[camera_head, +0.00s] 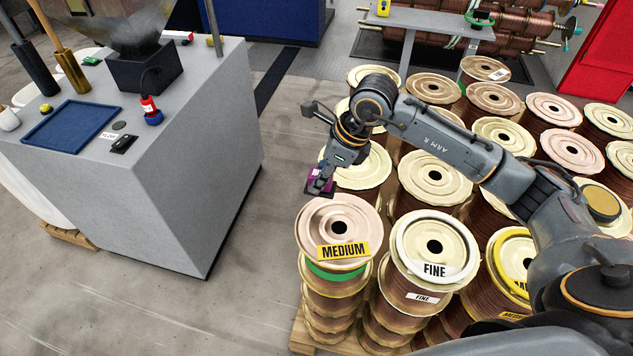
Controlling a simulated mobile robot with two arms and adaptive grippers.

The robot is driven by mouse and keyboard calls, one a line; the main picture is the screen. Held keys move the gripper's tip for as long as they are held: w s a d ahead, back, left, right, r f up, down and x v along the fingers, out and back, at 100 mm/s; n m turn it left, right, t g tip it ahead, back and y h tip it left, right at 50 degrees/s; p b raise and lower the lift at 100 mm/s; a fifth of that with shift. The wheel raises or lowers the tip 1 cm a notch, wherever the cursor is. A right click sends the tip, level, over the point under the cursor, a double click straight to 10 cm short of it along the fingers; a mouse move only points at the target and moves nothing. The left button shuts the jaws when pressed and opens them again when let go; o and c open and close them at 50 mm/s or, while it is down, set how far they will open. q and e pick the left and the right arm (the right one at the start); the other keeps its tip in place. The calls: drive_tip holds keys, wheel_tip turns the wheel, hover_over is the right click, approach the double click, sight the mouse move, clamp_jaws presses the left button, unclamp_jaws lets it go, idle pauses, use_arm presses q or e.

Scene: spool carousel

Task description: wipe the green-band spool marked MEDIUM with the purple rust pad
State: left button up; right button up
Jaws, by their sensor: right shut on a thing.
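The green-band spool marked MEDIUM (340,222) stands at the front left corner of the spool group. It has a pale pink top, a yellow MEDIUM label and a green band below the rim. My right gripper (320,184) is shut on the purple rust pad (311,185). It holds the pad near the far edge of this spool's top; I cannot tell whether the pad touches it. The gripper's fingers hide part of the pad. My left gripper is not in view.
A spool labelled FINE (434,245) stands close on the right, with many more behind. Concrete floor lies free between counter and spools.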

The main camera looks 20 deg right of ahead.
drive_tip(key=shift+r, duration=1)
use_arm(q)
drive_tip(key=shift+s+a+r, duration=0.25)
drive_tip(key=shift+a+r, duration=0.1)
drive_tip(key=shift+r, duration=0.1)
use_arm(e)
drive_tip(key=shift+d+f, duration=0.1)
